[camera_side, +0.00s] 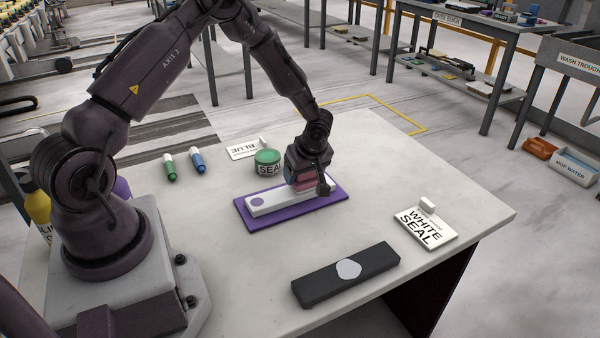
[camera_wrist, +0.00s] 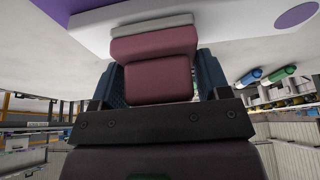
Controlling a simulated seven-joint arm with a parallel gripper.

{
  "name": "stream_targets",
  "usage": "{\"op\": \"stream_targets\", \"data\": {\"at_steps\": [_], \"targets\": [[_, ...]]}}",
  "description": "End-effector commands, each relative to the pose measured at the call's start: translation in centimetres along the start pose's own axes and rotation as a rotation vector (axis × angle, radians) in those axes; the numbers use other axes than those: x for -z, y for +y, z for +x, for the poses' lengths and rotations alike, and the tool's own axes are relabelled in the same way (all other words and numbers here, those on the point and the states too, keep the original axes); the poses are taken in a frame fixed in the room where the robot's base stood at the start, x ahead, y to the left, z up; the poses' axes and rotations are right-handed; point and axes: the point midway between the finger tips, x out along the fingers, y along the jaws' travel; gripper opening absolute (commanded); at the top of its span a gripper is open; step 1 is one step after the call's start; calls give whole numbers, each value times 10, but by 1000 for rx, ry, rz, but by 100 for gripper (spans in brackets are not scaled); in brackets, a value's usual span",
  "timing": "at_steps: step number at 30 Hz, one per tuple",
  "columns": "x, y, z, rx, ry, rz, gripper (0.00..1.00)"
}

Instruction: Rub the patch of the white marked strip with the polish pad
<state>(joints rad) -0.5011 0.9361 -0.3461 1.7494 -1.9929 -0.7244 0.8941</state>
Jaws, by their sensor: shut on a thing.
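The white strip (camera_side: 275,197) lies on a purple mat (camera_side: 333,195), with a round purple patch (camera_side: 257,202) near its left end. In the wrist view the strip (camera_wrist: 215,18) and patch (camera_wrist: 296,15) show at the top right. My gripper (camera_side: 304,180) is shut on the polish pad (camera_side: 301,183), over the right part of the strip and away from the patch. In the wrist view the dark red pad (camera_wrist: 157,75), with a pale grey face layer, sits between the fingers. Whether the pad touches the strip I cannot tell.
A dark strip (camera_side: 320,279) with a pale patch lies nearer the front. A green-lidded SEAL tin (camera_side: 267,162) stands just behind the mat. A WHITE SEAL sign (camera_side: 425,227), a BLUE sign (camera_side: 247,149), a green marker (camera_side: 169,167) and a blue marker (camera_side: 197,160) are around. The slab's right side is mostly clear.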

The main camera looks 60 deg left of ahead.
Motion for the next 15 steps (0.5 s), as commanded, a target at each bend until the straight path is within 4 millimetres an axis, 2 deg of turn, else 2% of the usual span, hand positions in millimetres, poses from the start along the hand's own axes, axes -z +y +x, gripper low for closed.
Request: {"op": "stream_targets", "data": {"at_steps": [7,15], "targets": [[3,0,-5,-2,1,-3,44],[13,0,-30,-3,1,-2,44]]}}
